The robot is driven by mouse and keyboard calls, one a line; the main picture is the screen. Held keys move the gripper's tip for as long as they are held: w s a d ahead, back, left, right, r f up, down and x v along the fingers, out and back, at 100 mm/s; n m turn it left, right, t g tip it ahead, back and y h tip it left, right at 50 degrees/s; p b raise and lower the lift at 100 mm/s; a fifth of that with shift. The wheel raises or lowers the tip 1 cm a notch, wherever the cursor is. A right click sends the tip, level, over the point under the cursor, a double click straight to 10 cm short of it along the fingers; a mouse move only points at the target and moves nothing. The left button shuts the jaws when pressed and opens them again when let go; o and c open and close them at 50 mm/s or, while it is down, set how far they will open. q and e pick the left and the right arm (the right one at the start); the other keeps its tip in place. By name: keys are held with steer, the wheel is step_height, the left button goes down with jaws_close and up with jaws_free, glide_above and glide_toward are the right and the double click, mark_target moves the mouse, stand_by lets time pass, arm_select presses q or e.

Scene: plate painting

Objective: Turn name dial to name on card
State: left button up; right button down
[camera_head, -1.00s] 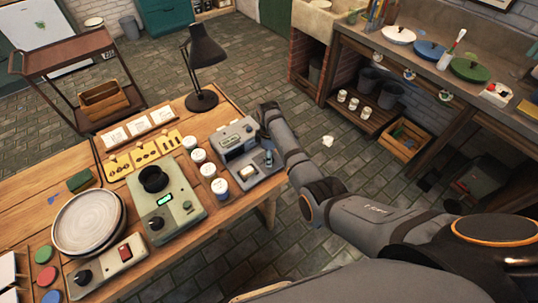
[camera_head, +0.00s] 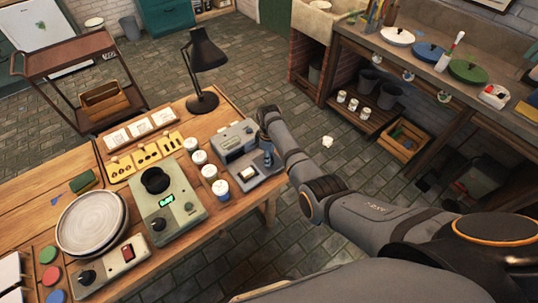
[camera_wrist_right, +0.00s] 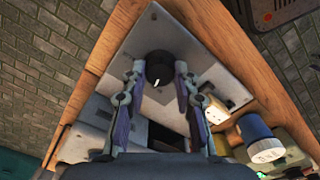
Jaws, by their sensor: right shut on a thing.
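A black dial knob (camera_wrist_right: 159,65) with a white pointer mark sits on a grey machine (camera_wrist_right: 205,65) in the right wrist view. My right gripper (camera_wrist_right: 160,77) has its two fingertips around the knob, one on each side. In the head view the gripper (camera_head: 267,158) reaches down at the right end of the grey machine (camera_head: 235,137), and hides the knob there. White cards (camera_head: 138,128) stand in a row at the table's back; their writing is too small to read. My left gripper is not in view.
Several white-lidded jars (camera_head: 209,172) stand beside the machine. A green control box (camera_head: 178,218) with a lit display and a round plate (camera_head: 92,222) are further left. A black lamp (camera_head: 203,102) stands at the back edge.

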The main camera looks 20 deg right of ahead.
steer(key=m+p, duration=0.1)
steer(key=m, duration=0.2)
steer(key=shift+r+m, duration=0.15)
steer(key=shift+m, duration=0.25)
steer(key=m+p, duration=0.1)
steer(key=m, duration=0.3)
steer(key=shift+m+p, duration=0.3)
steer(key=shift+p, duration=0.05)
steer(key=m, duration=0.4)
steer(key=shift+p, duration=0.35)
steer(key=m, duration=0.4)
steer(key=shift+m, duration=0.6)
steer(key=c, duration=1)
jaws_free()
